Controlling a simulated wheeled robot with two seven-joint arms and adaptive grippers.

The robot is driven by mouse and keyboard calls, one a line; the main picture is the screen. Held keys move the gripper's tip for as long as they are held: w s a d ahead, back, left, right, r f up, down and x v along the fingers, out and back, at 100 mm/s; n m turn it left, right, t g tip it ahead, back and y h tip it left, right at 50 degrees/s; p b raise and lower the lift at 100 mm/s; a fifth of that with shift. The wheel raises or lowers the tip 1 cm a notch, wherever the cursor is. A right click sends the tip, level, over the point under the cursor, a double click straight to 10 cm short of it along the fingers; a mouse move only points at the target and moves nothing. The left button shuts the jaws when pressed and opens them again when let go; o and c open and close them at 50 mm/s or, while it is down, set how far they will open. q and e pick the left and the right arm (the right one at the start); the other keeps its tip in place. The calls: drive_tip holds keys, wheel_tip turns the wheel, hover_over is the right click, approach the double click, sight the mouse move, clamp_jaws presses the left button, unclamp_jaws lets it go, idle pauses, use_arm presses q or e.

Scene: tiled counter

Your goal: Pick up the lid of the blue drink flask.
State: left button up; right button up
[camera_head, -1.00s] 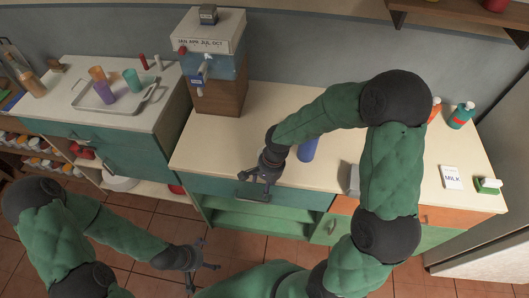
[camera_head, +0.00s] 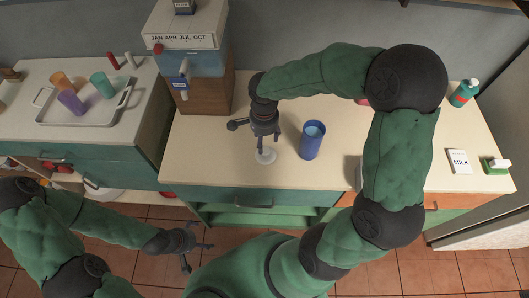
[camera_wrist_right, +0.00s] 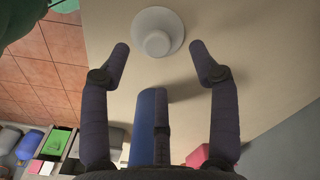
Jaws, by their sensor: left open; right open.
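The blue drink flask (camera_head: 311,144) stands upright on the counter, open at the top. Its lid, a white disc with a raised knob (camera_head: 266,157), lies on the counter to the left of the flask. In the right wrist view the lid (camera_wrist_right: 177,30) shows whole, just past the fingertips. My left gripper (camera_head: 199,248) is open and empty, low in front of the cabinets.
A box dispenser (camera_head: 205,85) stands at the back left of the counter. A tray (camera_head: 94,119) with several cups is on the left counter.

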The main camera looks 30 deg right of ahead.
sight(266, 150)
drive_tip(key=shift+f, duration=0.8)
drive_tip(key=shift+s+d+f+b, duration=0.15)
drive_tip(key=shift+f+b, duration=0.45)
drive_tip(key=shift+f, duration=0.75)
drive_tip(key=shift+s+f+b, duration=0.1)
drive_tip(key=shift+f+b, duration=0.45)
drive_tip(key=shift+f, duration=0.75)
drive_tip(key=c, duration=1)
